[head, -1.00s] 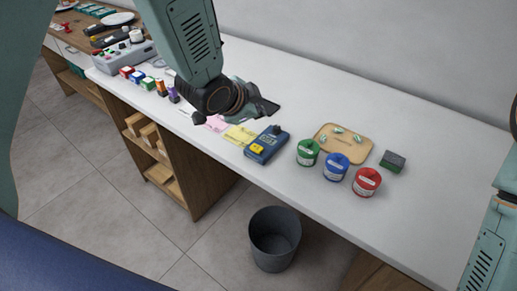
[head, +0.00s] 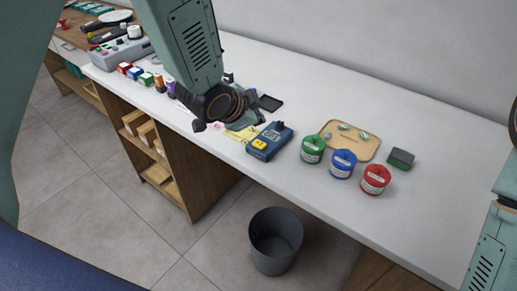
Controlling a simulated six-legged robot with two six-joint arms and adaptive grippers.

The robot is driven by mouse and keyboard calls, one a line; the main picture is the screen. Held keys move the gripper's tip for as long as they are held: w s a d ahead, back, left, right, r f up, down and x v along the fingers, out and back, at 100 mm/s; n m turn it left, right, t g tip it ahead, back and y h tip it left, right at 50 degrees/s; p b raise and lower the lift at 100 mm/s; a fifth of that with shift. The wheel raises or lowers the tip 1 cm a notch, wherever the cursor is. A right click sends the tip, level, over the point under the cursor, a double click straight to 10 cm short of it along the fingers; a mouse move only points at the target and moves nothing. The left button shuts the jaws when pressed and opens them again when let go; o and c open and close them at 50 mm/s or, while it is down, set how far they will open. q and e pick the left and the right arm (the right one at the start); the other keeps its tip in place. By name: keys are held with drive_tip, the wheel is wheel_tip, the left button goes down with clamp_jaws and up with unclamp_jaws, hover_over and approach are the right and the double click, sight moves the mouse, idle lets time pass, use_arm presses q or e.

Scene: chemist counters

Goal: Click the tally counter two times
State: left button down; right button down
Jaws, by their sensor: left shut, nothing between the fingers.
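The tally counter (head: 264,146) is a blue box with a yellow button (head: 260,143) on its near end and a small dark display at its far end. It lies on the white counter near the front edge. My left gripper (head: 240,121) is above the counter just left of the tally counter, shut and empty. It appears apart from the button, and its fingertips are partly hidden by its own wrist. Part of my right arm shows at the right edge, but its gripper is out of view.
Green (head: 313,150), blue (head: 343,164) and red (head: 375,180) lidded jars stand right of the tally counter. A wooden tray (head: 366,152) and a dark block (head: 400,159) are behind them. Yellow paper (head: 240,136) lies left. A grey bin (head: 276,241) stands on the floor.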

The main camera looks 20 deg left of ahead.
sight(258, 145)
use_arm(q)
wheel_tip(258, 145, down, 4)
drive_tip(key=b, duration=0.3)
drive_tip(key=shift+d, duration=0.15)
drive_tip(key=shift+f+b, duration=0.35)
drive_tip(key=shift+f, duration=0.15)
drive_tip(key=shift+r, duration=0.1)
idle(0.3)
idle(0.4)
drive_tip(key=shift+f, duration=0.4)
